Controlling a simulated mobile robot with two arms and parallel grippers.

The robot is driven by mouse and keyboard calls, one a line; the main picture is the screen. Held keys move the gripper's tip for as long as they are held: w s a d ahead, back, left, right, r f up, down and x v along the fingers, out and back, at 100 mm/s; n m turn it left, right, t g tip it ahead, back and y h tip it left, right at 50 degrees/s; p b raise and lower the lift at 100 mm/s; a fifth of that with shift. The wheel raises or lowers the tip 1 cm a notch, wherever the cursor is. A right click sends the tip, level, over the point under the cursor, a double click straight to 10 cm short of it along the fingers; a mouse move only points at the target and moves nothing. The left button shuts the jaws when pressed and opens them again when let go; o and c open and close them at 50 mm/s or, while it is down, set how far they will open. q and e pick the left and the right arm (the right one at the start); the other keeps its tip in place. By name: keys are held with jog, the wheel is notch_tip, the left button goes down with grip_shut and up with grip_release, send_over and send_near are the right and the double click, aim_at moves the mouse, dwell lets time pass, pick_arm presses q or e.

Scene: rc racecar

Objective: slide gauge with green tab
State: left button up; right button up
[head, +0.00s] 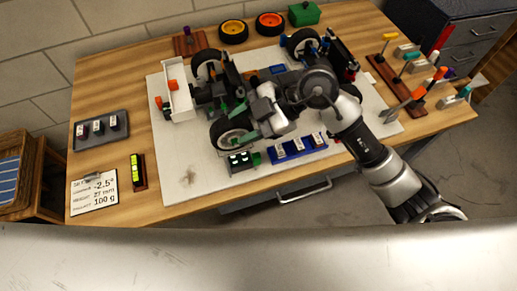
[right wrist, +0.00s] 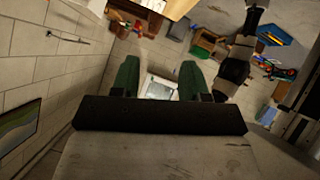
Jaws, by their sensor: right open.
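A small dark gauge (head: 238,162) with lit white marks and a green tab (head: 257,158) at its right end lies near the front edge of the white mat, in front of the car's front-left wheel; I take it for the slide gauge. My right gripper (head: 244,123) is open, its two green fingers apart over that wheel, behind the gauge and apart from it. The right wrist view shows the green fingers (right wrist: 159,80) spread with nothing held between them. My left gripper is not in view.
The RC car (head: 270,88) stands on the white mat (head: 190,185). A blue tray (head: 297,149) with white pieces is right of the gauge. A value card (head: 94,193), a yellow-green level (head: 137,171) and a dark tray (head: 101,142) are at left. A tool rack (head: 408,103) stands at right.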

aim_at(256, 155)
jog(key=w+d+f+m+h, duration=0.3)
jog(key=d+f+h, duration=0.1)
jog(key=d+h, duration=0.3)
jog(key=shift+t, duration=0.3)
jog(key=x, duration=1)
jog(key=shift+a+f, duration=0.2)
jog(key=shift+a, duration=0.2)
grip_shut()
